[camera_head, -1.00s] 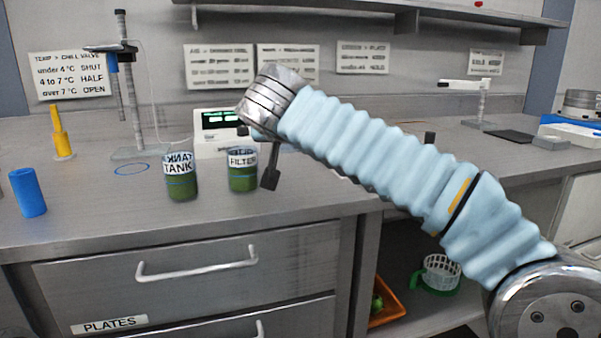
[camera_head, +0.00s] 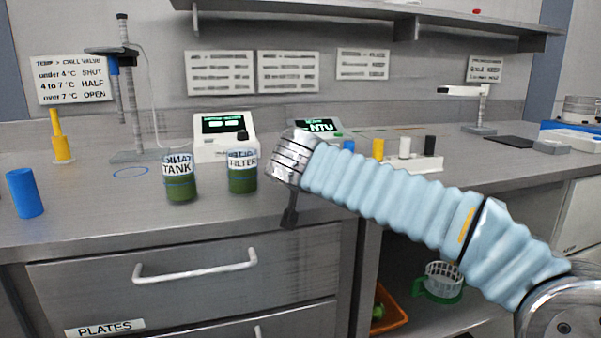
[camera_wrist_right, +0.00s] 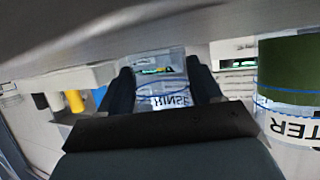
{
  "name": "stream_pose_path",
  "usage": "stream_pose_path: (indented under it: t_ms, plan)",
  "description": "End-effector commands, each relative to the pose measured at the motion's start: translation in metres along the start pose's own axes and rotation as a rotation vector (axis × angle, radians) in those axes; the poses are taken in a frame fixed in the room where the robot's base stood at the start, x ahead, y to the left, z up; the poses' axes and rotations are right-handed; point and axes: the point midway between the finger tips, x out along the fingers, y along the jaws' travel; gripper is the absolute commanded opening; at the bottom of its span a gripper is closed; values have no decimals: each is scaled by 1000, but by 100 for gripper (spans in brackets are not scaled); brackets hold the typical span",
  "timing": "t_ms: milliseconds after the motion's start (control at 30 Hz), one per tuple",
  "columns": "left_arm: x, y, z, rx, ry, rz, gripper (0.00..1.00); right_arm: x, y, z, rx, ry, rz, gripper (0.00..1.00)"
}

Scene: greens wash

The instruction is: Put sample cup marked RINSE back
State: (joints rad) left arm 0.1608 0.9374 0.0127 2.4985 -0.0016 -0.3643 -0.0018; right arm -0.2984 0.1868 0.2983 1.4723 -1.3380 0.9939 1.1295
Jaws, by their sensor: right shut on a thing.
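In the right wrist view, a clear cup marked RINSE (camera_wrist_right: 166,102) sits between the two dark fingers of my right gripper (camera_wrist_right: 163,84), which is shut on it. The label reads reversed there. In the head view my right gripper (camera_head: 290,208) is low over the bench near its front edge, just right of the FILTER cup, and its wrist hides the RINSE cup. The FILTER cup (camera_head: 243,181) and the TANK cup (camera_head: 180,188) stand on the bench, both holding green liquid. The FILTER cup also shows close beside the gripper in the right wrist view (camera_wrist_right: 290,75). My left gripper is not in view.
A white meter (camera_head: 224,150) stands behind the cups, and an NTU meter (camera_head: 316,126) stands behind my right wrist. A white rack (camera_head: 425,162) is further right. A blue cylinder (camera_head: 25,193) and a yellow bottle (camera_head: 60,148) stand left. A blue ring marks bare bench (camera_head: 130,172).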

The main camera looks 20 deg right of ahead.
Motion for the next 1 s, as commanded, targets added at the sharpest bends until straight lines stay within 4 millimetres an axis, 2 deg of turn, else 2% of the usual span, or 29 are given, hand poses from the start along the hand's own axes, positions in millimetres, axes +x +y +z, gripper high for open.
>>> stream_pose_path:
  t_ms: [33,200,567,667,1000]
  plan:
    - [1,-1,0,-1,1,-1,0,0,0,1,0,0,0,67]
    - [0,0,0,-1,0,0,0,0,0,0,0,0,0,90]
    - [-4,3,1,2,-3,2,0,-4,0,-5,0,1,0,90]
    - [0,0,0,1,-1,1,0,-20,0,-2,1,3,-2,90]
    - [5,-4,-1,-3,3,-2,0,-97,0,-2,0,2,-1,90]
